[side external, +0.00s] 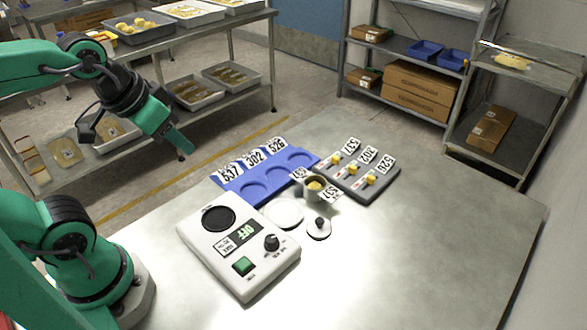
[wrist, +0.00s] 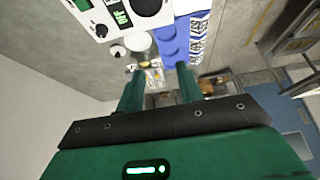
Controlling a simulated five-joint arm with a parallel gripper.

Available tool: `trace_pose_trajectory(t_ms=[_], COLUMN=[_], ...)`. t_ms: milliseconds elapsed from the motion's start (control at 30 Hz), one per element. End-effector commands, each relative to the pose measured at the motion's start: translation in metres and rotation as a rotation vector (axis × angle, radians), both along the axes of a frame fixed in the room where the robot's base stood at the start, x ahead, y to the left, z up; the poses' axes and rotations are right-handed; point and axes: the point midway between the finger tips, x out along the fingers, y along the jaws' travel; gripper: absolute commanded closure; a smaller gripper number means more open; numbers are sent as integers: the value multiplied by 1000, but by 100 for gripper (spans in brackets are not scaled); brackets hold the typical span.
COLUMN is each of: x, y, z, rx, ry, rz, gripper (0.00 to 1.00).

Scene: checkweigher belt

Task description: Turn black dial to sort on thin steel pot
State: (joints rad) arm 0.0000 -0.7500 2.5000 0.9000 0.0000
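The black dial (side external: 271,242) sits on a white weigher box (side external: 262,280) whose green display (side external: 245,232) reads OFF. The box also has a green button (side external: 243,265) and a black round pad (side external: 218,218). A small steel pot (side external: 316,192) with yellowish contents and number tags stands beyond the box. My gripper (side external: 184,150) is raised behind and left of the box, clear of everything. In the wrist view my gripper (wrist: 159,85) has its fingers apart, empty. The dial (wrist: 101,31) shows at the top there. The pot is partly hidden by tags.
A blue tray (side external: 228,187) with round recesses and number cards lies behind the box. A white disc (side external: 286,213) and a black-knobbed lid (side external: 318,230) lie near the pot. A grey panel (side external: 385,189) has yellow knobs. The table's right side is clear.

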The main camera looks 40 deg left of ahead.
Motion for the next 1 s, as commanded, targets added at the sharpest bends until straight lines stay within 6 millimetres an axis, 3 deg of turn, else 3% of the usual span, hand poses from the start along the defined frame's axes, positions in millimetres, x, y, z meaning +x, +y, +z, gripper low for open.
trace_pose_trajectory(t_ms=[133,200,567,1000], x=[0,0,12,52], y=[0,0,-10,-46], z=[0,0,-1,-16], rx=[0,0,0,19], ry=[0,0,76,314], rz=[0,0,-35,-143], gripper=[64,50,50,50])
